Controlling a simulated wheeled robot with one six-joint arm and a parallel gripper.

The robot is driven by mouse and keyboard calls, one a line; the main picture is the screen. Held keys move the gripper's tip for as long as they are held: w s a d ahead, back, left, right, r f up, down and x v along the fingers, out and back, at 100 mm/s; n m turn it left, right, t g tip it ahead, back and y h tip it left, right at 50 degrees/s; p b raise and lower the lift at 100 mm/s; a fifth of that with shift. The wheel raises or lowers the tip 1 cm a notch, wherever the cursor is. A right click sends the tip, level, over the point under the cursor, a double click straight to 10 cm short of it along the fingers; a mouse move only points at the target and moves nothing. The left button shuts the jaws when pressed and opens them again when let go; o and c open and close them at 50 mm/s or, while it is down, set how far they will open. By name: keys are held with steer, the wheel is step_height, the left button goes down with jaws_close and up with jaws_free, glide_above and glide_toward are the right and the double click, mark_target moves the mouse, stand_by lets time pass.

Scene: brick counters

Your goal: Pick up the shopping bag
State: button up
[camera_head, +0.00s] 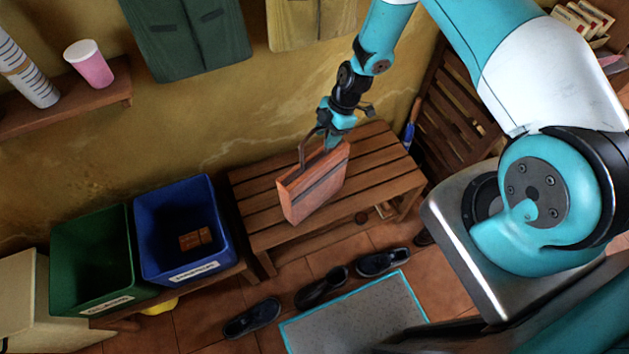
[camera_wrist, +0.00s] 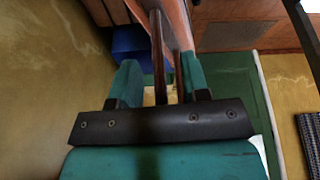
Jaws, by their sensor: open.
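The shopping bag (camera_head: 303,197) is reddish-brown with a dark band and looped handles. It stands on the slatted wooden bench (camera_head: 262,213), in the middle of the head view. My gripper (camera_head: 328,138) is at the top of the bag, by its handles. In the wrist view, the teal fingers of my gripper (camera_wrist: 158,80) are apart, with dark handle straps (camera_wrist: 158,60) running between them. Part of the bag (camera_wrist: 180,22) shows beyond the fingers. I cannot tell whether the fingers touch the straps.
A green bin (camera_head: 92,258) and a blue bin (camera_head: 160,215) holding a small box stand left of the bench. Several dark shoes (camera_head: 320,287) and a grey mat (camera_head: 355,318) lie on the floor in front. A wall shelf (camera_head: 60,113) with a pink cup (camera_head: 90,65) is at upper left.

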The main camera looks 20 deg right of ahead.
jaws_close()
stand_by(0.3)
